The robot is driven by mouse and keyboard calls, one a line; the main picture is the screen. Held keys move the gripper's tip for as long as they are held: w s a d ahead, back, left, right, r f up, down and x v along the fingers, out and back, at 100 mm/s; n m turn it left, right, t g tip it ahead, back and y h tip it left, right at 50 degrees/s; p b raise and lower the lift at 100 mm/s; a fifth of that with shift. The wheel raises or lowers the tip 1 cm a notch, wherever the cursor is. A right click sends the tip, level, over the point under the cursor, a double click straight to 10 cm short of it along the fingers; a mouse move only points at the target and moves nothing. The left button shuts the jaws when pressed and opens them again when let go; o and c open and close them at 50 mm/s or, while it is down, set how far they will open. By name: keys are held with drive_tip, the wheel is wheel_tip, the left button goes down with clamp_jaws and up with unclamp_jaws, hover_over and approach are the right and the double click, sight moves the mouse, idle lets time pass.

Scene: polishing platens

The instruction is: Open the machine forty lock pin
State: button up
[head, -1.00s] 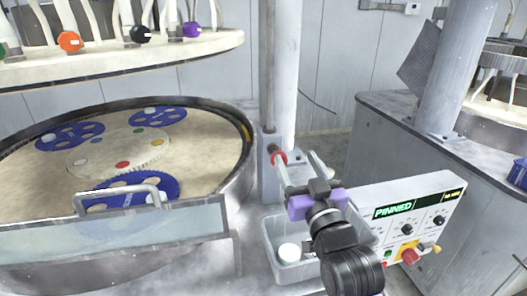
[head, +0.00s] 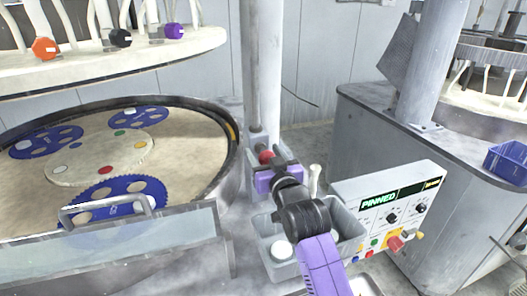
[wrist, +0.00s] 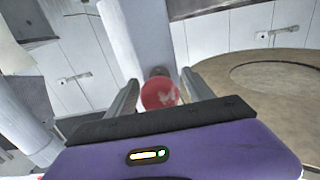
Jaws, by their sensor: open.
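The lock pin's red round knob (head: 265,157) sits low on the grey column bracket, right of the large round platen. In the wrist view the knob (wrist: 160,93) lies between my two fingers, with a gap visible on both sides. My gripper (wrist: 161,80) is open, its fingers reaching to either side of the knob. In the head view my gripper (head: 268,165) is at the bracket and its purple body partly hides the pin area. The control panel (head: 390,205) at the right shows "PINNED" in green.
A grey bin (head: 347,222) holding a white round item (head: 281,250) stands below my arm. The platen basin (head: 228,180) with blue toothed carriers is at the left, behind a clear guard (head: 150,235) with a handle. A blue bin (head: 507,160) sits at the far right.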

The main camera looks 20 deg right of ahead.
drive_tip(key=shift+w, duration=0.2)
drive_tip(key=shift+c, duration=0.2)
clamp_jaws()
